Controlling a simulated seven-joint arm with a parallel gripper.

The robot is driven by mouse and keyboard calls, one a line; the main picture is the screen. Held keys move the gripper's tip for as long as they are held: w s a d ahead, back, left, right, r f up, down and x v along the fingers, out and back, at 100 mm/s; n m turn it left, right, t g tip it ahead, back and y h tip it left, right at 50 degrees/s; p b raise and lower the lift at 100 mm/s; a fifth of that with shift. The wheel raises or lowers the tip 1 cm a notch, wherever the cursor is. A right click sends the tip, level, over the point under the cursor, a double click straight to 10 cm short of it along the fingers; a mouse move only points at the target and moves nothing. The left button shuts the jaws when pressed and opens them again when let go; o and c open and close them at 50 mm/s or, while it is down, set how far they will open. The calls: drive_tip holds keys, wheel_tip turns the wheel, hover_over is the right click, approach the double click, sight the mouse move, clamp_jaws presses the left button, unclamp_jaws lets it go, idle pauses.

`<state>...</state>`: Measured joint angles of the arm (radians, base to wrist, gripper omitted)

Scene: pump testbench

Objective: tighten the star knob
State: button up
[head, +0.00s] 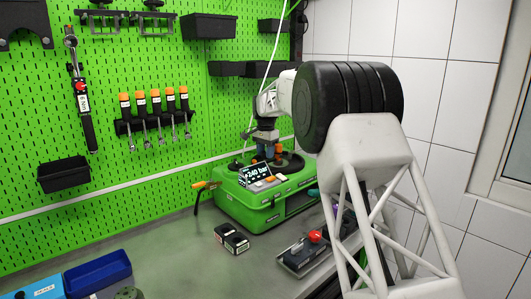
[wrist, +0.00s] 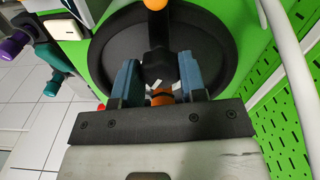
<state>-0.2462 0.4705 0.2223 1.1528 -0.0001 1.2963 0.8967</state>
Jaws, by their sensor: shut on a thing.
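My gripper (head: 265,149) reaches down onto the top of the green pump testbench (head: 262,207) in the head view. In the wrist view its two blue fingers (wrist: 158,72) stand on either side of a black knob, which I take to be the star knob (wrist: 157,62). The fingers are shut on it. Behind it is a round black dished part (wrist: 108,55). An orange piece (wrist: 160,95) shows between the fingers, nearer the palm. The knob's lower part and its thread are hidden, and in the head view the fingers cover most of it.
The testbench display (head: 257,174) reads about 240 bar. A black device (head: 231,239) lies in front, and a grey tray (head: 302,256) with a red knob is at right. Blue bins (head: 98,273) stand front left. A green pegboard (head: 130,180) with tools rises behind.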

drive_tip(key=o, duration=0.9)
drive_tip(key=shift+r, duration=0.15)
drive_tip(key=shift+r, duration=3.75)
drive_tip(key=shift+s+d+r, duration=0.1)
